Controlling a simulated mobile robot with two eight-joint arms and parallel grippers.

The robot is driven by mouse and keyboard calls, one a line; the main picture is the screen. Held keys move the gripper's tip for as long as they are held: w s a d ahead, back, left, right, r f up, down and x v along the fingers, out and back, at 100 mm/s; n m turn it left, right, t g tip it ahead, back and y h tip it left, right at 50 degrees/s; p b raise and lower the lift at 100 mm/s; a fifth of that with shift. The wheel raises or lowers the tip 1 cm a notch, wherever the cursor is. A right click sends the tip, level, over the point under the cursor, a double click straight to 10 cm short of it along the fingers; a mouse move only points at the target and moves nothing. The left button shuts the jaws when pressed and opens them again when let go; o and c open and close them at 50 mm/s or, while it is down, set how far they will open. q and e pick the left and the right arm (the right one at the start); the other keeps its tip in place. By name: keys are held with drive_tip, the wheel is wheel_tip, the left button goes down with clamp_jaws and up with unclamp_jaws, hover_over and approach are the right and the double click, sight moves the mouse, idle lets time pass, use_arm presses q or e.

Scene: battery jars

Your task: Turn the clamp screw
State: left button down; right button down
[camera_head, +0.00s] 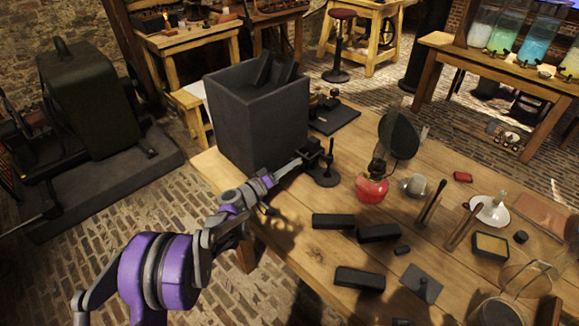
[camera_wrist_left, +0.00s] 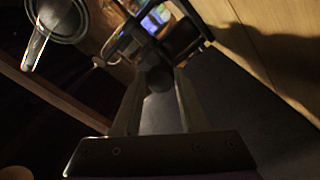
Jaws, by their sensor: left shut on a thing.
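A small dark stand with a clamp (camera_head: 328,158) and a round base (camera_head: 327,178) stands upright on the wooden table, beside the large dark box. My left gripper (camera_head: 302,159) reaches the clamp from the left, its fingers at the clamp's upper part. In the left wrist view the fingers (camera_wrist_left: 160,84) close on a small dark rounded knob (camera_wrist_left: 158,77), which looks like the clamp screw. The knob is mostly hidden in the head view. My right gripper is in neither view.
A dark open box (camera_head: 258,125) stands just behind my left forearm. Black blocks (camera_head: 333,221) lie nearer the front edge. Bare tabletop (camera_head: 285,195) lies in front of the clamp.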

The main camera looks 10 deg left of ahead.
use_arm(q)
drive_tip(key=shift+c, duration=2.2)
unclamp_jaws()
drive_tip(key=v, duration=1)
drive_tip(key=shift+s+a, duration=0.2)
drive_tip(key=shift+s, duration=0.15)
